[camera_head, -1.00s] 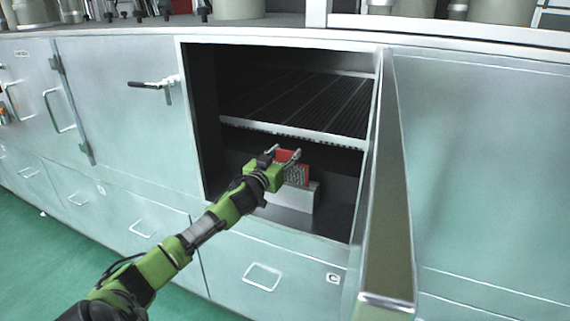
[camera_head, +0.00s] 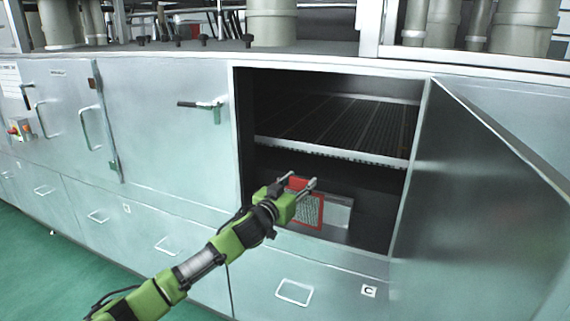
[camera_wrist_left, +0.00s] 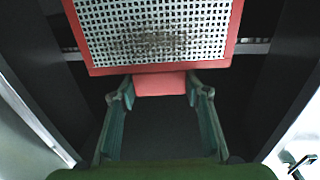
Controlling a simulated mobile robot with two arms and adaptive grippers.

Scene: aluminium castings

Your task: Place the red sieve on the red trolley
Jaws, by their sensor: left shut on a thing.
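The red sieve (camera_head: 309,214) has a red frame around a pale perforated mesh. My left gripper (camera_head: 299,185) is shut on it, at the front of the open cabinet's lower space. In the left wrist view the sieve (camera_wrist_left: 155,30) extends beyond the fingers, with its plain red tab between the fingertips of the left gripper (camera_wrist_left: 160,88). The mesh has a dark smudge near the tab. The red trolley is in neither view. My right gripper is not in view.
The open cabinet (camera_head: 238,140) has a slatted shelf (camera_head: 340,125) above the sieve. A pale metal block (camera_head: 339,217) stands inside behind the sieve. The open door (camera_head: 480,190) fills the right side. Green floor (camera_head: 60,275) is clear at lower left.

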